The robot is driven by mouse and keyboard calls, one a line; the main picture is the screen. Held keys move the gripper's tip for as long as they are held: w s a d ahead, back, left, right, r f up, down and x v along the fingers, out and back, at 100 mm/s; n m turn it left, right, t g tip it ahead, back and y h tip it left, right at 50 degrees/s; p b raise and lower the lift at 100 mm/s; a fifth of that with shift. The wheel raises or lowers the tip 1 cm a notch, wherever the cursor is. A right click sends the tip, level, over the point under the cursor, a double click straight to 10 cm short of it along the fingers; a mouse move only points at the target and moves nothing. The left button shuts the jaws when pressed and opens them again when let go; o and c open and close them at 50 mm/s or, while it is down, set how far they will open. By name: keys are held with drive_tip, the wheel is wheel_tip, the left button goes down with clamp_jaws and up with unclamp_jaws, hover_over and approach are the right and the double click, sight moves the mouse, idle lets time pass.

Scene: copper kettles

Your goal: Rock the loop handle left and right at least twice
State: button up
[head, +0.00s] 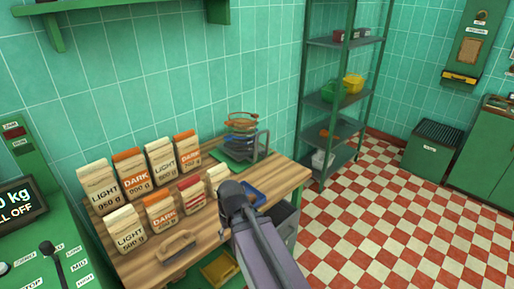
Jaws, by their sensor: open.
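A tan loop-shaped handle (178,251) lies at the front edge of the wooden bench (135,268), below the paper bags. A stack of copper and blue rings (241,127) stands on a green base at the back of the bench, with a grey upright frame (264,144) at its right side. I cannot tell which of these is the loop handle of the task. My arm reaches up from the bottom centre, and its dark joint is over the bench's right part. My gripper's fingers do not show. Nothing of mine visibly touches either loop.
Several paper bags marked LIGHT and DARK (134,176) stand in rows on the bench. A blue tray (252,194) lies beside my arm. A green console (62,232) is at left. A metal shelf (333,98) stands right of the bench.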

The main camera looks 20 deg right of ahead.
drive_tip(key=w+t+y+b, duration=0.1)
drive_tip(key=w, duration=0.2)
drive_tip(key=w+f+n+t+y+b, duration=0.1)
drive_tip(key=w, duration=0.2)
drive_tip(key=w+d+f+t+y+b, duration=0.1)
drive_tip(key=w+b, duration=0.1)
drive_tip(key=w, duration=0.1)
drive_tip(key=shift+f+n+y, duration=0.2)
drive_tip(key=shift+n+y, duration=0.2)
drive_tip(key=w+d+t+b, duration=0.1)
drive_tip(key=w+d, duration=0.1)
drive_tip(key=w, duration=0.1)
drive_tip(key=w+d+r+t+y+b, duration=0.1)
drive_tip(key=w+d+t+b, duration=0.1)
drive_tip(key=w, duration=0.1)
drive_tip(key=w+d+n+t+y+b, duration=0.1)
drive_tip(key=w+d+t, duration=0.1)
drive_tip(key=w, duration=0.1)
drive_tip(key=shift+w+d+r+b, duration=0.15)
drive_tip(key=shift+w+r+b, duration=0.05)
drive_tip(key=shift+w+b, duration=0.2)
drive_tip(key=w+d+r+t+b, duration=0.25)
drive_tip(key=w+d+t, duration=0.3)
drive_tip(key=d, duration=0.35)
drive_tip(key=m+t+h+b, duration=0.3)
drive_tip(key=t+h+b, duration=0.1)
approach(257, 146)
drive_tip(key=s, duration=0.3)
drive_tip(key=shift+d, duration=0.45)
drive_tip(key=shift+w, duration=0.25)
